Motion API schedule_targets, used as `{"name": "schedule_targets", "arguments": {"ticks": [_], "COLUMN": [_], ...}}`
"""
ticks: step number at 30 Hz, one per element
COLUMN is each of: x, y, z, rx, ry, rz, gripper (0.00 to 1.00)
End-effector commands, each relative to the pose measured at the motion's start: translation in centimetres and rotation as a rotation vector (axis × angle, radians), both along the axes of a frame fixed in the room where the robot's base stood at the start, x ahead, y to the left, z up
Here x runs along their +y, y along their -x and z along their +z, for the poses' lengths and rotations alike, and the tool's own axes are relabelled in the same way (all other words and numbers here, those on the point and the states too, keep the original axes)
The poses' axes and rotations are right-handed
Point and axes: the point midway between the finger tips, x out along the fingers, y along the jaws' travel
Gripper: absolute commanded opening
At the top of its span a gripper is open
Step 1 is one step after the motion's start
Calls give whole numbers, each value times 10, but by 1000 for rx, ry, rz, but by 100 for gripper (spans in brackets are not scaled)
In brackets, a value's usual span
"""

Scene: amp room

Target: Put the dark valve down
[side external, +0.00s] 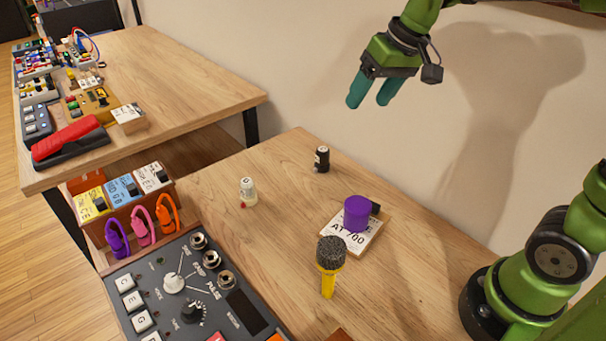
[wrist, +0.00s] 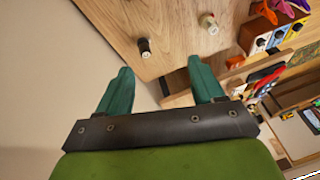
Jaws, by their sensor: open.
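The dark valve (side external: 321,159) stands upright on the wooden table near its back edge, in the side view. It also shows in the wrist view (wrist: 144,47), beyond the fingertips. My gripper (side external: 370,91) is in the air above and to the right of the dark valve in the side view, close to the wall. Its two teal fingers are apart with nothing between them. They also show open in the wrist view (wrist: 163,82). Nothing touches the dark valve.
A white valve (side external: 248,192) stands left of the dark one. A purple cylinder (side external: 357,213) sits on a labelled box (side external: 354,238), with a yellow microphone (side external: 329,265) in front. A control panel (side external: 184,293) and coloured pedals (side external: 122,190) lie left. Bare table surrounds the dark valve.

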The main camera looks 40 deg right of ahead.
Motion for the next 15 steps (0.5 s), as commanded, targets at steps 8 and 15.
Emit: {"name": "schedule_targets", "arguments": {"ticks": [8,15], "x": [19,23], "y": [102,133], "z": [-8,-25], "rx": [-178,-241], "ry": [-93,-131], "rz": [-101,-144], "gripper": [67,67]}}
